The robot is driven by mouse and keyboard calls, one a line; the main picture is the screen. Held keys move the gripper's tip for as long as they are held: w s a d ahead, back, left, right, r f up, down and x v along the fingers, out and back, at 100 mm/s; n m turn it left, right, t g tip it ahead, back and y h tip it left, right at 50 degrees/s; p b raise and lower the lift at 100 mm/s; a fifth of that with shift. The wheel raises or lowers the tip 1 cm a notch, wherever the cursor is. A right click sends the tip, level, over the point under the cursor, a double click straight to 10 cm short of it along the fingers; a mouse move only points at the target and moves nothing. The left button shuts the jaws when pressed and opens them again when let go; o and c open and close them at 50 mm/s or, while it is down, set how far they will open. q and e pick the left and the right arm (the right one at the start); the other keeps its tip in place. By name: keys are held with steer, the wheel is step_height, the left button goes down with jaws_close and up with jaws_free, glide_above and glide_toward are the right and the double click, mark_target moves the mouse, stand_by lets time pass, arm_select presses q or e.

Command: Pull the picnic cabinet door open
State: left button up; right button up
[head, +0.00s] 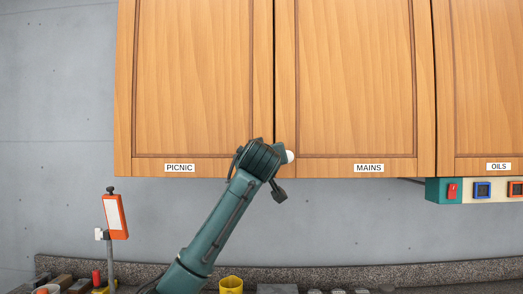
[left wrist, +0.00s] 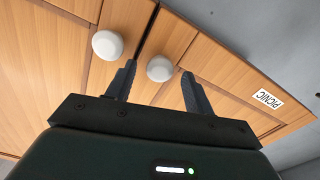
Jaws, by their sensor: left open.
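The wooden PICNIC door (head: 195,80) is the leftmost cabinet door in the head view, and it is shut. Its label shows in the left wrist view, where the PICNIC door (left wrist: 215,67) is seen upside down. Its round white knob (left wrist: 160,68) sits beside the door seam. My left gripper (left wrist: 159,69) is open, with the knob between its fingertips in the picture; I cannot tell whether they touch it. In the head view my left wrist hides this knob and the fingers. My right gripper is not in view.
The MAINS door (head: 345,80) adjoins on the right, its white knob (head: 290,157) close beside my wrist; the knob also shows in the left wrist view (left wrist: 107,44). The OILS door (head: 485,80) is further right. An orange device on a stand (head: 115,216) and a yellow cup (head: 231,285) are below.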

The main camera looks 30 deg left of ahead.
arm_select(q)
steer(key=shift+x, duration=0.75)
steer(key=shift+c, duration=0.4)
jaws_close()
